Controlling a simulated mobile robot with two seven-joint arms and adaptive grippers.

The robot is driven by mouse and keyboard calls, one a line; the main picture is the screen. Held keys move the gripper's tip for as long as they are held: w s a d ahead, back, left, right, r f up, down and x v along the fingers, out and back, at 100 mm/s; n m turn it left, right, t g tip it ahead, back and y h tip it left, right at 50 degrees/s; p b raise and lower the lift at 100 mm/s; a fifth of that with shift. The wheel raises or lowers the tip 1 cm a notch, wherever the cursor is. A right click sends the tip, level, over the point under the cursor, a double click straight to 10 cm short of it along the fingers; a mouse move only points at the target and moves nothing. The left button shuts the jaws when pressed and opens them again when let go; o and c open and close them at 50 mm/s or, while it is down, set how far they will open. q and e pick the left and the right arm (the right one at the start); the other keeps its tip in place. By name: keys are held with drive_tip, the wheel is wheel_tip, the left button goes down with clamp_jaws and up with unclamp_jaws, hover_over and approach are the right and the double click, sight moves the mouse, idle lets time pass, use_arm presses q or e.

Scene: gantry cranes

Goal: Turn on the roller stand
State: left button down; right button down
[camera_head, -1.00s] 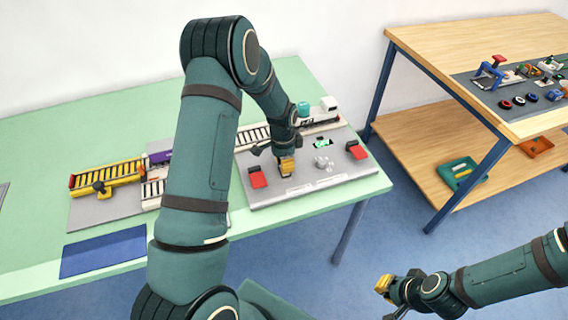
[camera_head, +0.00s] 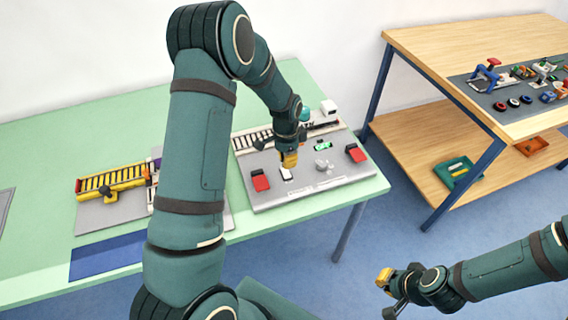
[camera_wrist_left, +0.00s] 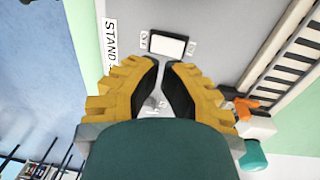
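The roller stand is a grey board (camera_head: 262,200) on the green table, with a black-and-white roller track (camera_head: 253,139) along its back edge. A small white rocker switch (camera_head: 286,174) sits on it. In the left wrist view the switch (camera_wrist_left: 172,45) lies just beyond the fingertips, between small marks, beside a label (camera_wrist_left: 110,42) reading "STAND". My left gripper (camera_head: 290,160) is above the board, just behind the switch and apart from it. Its yellow fingers (camera_wrist_left: 160,62) look shut, empty, with a thin gap at the tips. My right gripper (camera_head: 385,279) hangs over the floor at lower right; its opening is unclear.
Red blocks (camera_head: 261,181) and (camera_head: 356,153) stand on the board on either side of the switch. A small green display (camera_head: 323,146) and a clear knob (camera_head: 322,164) are between them. A yellow roller unit (camera_head: 110,181) stands left, partly behind my arm. A wooden bench (camera_head: 440,60) is at right.

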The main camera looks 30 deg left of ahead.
sight(287, 175)
use_arm(q)
wheel_tip(287, 175, up, 8)
drive_tip(key=shift+s+d+p, duration=0.2)
drive_tip(key=shift+d+p, duration=0.15)
use_arm(e)
drive_tip(key=shift+w+r, duration=0.25)
drive_tip(key=shift+r, duration=0.1)
use_arm(q)
drive_tip(key=shift+r, duration=0.1)
drive_tip(key=y+b, duration=0.1)
drive_tip(key=b, duration=0.1)
drive_tip(key=t+b, duration=0.1)
drive_tip(key=b, duration=0.2)
drive_tip(key=shift+s+a+r+y, duration=0.1)
drive_tip(key=shift+a+r+y, duration=0.05)
drive_tip(key=shift+r+y, duration=0.25)
use_arm(e)
drive_tip(key=shift+g, duration=0.3)
drive_tip(key=f, duration=0.1)
drive_tip(key=d+f, duration=0.1)
drive_tip(key=f, duration=0.3)
drive_tip(key=shift+d+f, duration=0.1)
drive_tip(key=shift+d, duration=0.25)
